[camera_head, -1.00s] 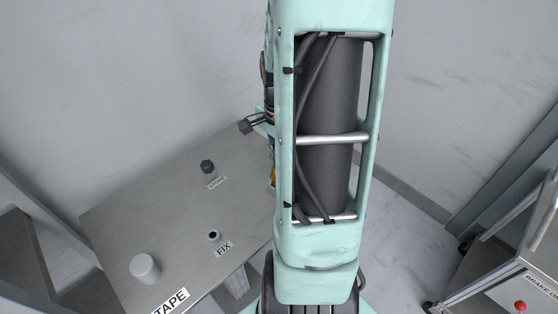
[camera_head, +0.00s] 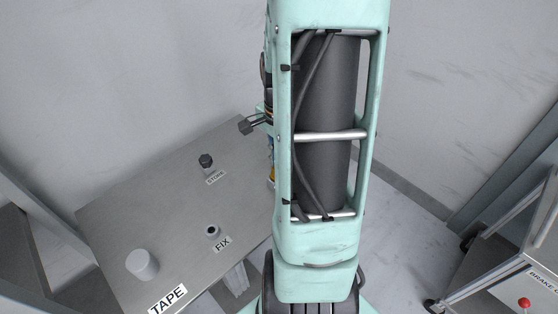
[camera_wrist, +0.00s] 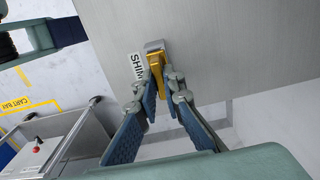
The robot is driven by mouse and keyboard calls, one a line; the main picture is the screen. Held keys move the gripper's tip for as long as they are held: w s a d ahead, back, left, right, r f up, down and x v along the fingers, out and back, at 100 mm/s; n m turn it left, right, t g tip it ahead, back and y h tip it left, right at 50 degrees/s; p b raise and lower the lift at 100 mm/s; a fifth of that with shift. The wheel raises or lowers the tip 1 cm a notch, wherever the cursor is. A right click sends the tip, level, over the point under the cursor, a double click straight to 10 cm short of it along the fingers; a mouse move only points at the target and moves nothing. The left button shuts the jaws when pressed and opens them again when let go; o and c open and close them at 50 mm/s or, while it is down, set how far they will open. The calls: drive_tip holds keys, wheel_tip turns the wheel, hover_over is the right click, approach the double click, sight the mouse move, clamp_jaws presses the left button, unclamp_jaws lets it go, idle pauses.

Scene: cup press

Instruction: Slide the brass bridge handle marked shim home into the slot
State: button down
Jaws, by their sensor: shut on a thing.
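In the wrist view, the brass bridge handle (camera_wrist: 155,66) stands at a grey metal block at the edge of a grey panel or tabletop. The label SHIM (camera_wrist: 137,66) is beside it on the left. My gripper (camera_wrist: 156,82) is shut on the brass handle, one finger on each side. The slot is not clearly visible; the block and fingers cover that area. In the head view, my arm hides the gripper and most of the handle area.
The metal table (camera_head: 130,225) carries a white cylinder (camera_head: 142,264) near TAPE, a small socket (camera_head: 212,231) near FIX and a dark knob (camera_head: 206,160) near STORE. A cart with a red button (camera_head: 524,302) stands at the right. Walls close off the back.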

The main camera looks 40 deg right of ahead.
drive_tip(key=c, duration=2)
unclamp_jaws()
drive_tip(key=shift+o, duration=0.2)
wheel_tip(320, 180, up, 12)
